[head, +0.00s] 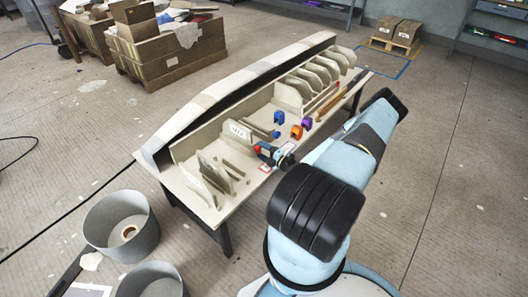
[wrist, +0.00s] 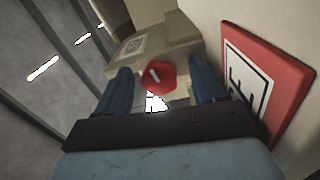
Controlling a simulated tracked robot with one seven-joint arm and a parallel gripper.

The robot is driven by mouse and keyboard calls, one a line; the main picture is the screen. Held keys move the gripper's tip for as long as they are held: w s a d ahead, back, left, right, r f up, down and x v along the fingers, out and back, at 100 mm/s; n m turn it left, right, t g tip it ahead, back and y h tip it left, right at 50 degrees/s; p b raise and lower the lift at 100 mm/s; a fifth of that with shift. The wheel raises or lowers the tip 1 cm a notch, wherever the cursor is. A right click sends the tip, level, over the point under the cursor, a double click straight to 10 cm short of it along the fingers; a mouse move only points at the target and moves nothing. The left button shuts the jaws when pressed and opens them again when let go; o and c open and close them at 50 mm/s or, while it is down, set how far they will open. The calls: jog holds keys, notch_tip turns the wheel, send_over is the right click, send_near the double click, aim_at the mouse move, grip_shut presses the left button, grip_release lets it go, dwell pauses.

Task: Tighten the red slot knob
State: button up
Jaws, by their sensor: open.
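The fingers stand apart, with a visible gap on each side of the knob. Behind the knob is a beige block with a printed label (wrist: 131,47). In the head view my gripper (head: 272,154) is at the near edge of the mould table, and I cannot clearly make out the knob there.
A red-framed plate (wrist: 268,85) with black lettering stands close to my right finger in the wrist view. On the table (head: 222,214) are upright pale panels (head: 314,76), and blue, orange and purple pieces (head: 297,131). Grey tubs (head: 122,228) stand at front left.

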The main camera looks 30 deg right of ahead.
jog(key=v, duration=1.3)
jog(key=shift+s, duration=0.4)
jog(key=w+a+n, duration=0.1)
jog(key=w+n, duration=0.3)
jog(key=n, duration=0.3)
jog(key=w+a+n, duration=0.2)
jog(key=w+n, duration=0.2)
jog(key=n, duration=0.3)
jog(key=w+a+n, duration=0.2)
jog(key=w+n, duration=0.2)
jog(key=n, duration=0.3)
jog(key=shift+w+a+r, duration=0.15)
jog(key=shift+w+r, duration=0.2)
jog(key=shift+w, duration=0.05)
jog(key=shift+c, duration=0.4)
